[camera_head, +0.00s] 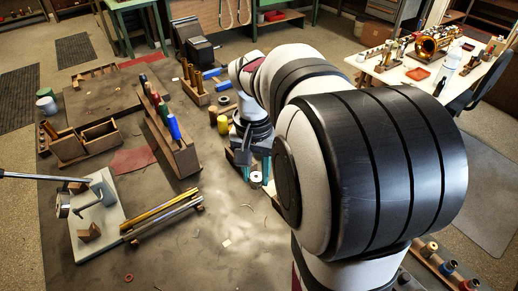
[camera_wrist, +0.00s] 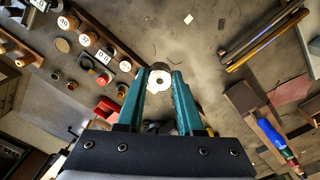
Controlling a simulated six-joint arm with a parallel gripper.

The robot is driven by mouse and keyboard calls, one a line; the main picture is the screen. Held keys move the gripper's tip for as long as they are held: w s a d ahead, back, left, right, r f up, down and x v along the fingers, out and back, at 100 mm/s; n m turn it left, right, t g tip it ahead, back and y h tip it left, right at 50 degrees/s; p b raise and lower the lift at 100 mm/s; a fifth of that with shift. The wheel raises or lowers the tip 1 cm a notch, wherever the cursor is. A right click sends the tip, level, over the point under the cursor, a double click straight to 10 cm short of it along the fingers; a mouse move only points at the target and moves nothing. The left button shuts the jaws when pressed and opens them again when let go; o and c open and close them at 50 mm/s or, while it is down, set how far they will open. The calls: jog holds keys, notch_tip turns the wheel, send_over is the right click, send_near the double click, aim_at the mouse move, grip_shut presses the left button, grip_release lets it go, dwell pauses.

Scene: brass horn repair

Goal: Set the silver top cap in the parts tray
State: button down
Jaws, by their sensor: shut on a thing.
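My gripper (camera_wrist: 159,76) has its teal fingers closed on a pale, round, silver-white cap with a small dark centre, the silver top cap (camera_wrist: 158,82). In the head view my gripper (camera_head: 256,171) points down over the bench, and the pale cap (camera_head: 255,178) shows at its fingertips. I cannot tell its exact height above the bench. A small red tray (camera_wrist: 104,109) shows left of the fingers in the wrist view, partly covered by dark shapes. I cannot tell which is the parts tray.
A long wooden rack with coloured handles (camera_head: 170,135) stands left of my gripper. Brass and silver rods (camera_head: 162,215) lie at the front left. A rack of labelled cylinders (camera_wrist: 97,45) is at the wrist view's upper left. My arm hides much of the bench's right side.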

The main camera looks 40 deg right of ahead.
jog(key=s+d+f+m, duration=0.3)
jog(key=s+d+m, duration=0.1)
jog(key=s+m, duration=0.2)
jog(key=s+d+f+m, duration=0.3)
jog(key=s+m, duration=0.3)
jog(key=s+d+f+m, duration=0.3)
jog(key=s+d+m, duration=0.1)
jog(key=s+m, duration=0.3)
jog(key=shift+d+f, duration=0.15)
jog(key=shift+d, duration=0.15)
jog(key=s+a+f+m, duration=0.2)
jog(key=s+f+m, duration=0.2)
jog(key=s+m, duration=0.75)
jog(key=shift+m, duration=0.85)
jog(key=f, duration=0.8)
jog(key=shift+s+a, duration=0.25)
jog(key=shift+a, duration=0.1)
jog(key=shift+d+f, duration=0.1)
jog(key=shift+f, duration=0.2)
jog(key=c, duration=0.5)
grip_release()
jog(key=shift+f, duration=0.1)
jog(key=shift+c, duration=0.2)
